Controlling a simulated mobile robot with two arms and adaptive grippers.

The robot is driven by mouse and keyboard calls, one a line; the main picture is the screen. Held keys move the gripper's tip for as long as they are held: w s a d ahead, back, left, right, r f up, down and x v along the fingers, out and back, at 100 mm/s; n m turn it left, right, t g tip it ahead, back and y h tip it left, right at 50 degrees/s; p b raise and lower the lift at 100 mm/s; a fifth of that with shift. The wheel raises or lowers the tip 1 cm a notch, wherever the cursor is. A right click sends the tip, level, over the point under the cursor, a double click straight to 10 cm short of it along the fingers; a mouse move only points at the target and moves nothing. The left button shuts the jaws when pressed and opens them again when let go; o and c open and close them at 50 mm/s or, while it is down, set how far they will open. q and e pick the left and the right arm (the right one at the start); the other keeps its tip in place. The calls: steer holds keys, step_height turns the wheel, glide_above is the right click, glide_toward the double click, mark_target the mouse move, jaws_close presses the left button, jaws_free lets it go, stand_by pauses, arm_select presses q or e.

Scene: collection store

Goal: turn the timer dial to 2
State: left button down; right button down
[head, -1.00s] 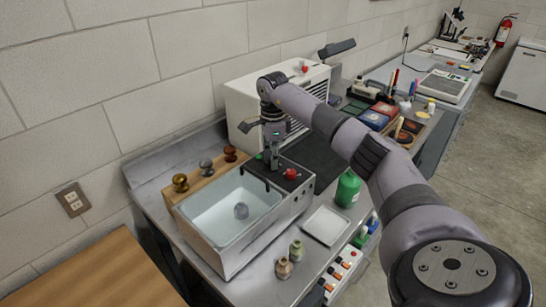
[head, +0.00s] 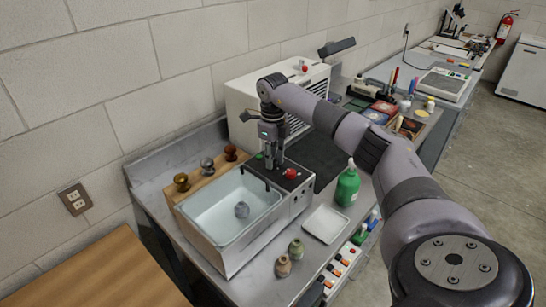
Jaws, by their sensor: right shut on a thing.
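A metal cleaner with an open water tank (head: 235,207) stands on the bench. My right gripper (head: 272,166) points straight down over the panel, just left of the red button. It is shut on the timer dial, which the fingers hide almost fully. The dial's mark and numbers are too small to read. My left gripper is out of view.
A white cabinet (head: 245,95) stands close behind my right gripper. Several knobs on a wooden block (head: 205,178) stand behind the tank.

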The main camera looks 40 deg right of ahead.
steer(key=shift+w+r+m, duration=0.1)
steer(key=shift+r+m, duration=0.05)
steer(key=shift+m, duration=0.15)
steer(key=c, duration=1.3)
jaws_free()
steer(key=shift+c, duration=0.2)
step_height(320, 180, up, 12)
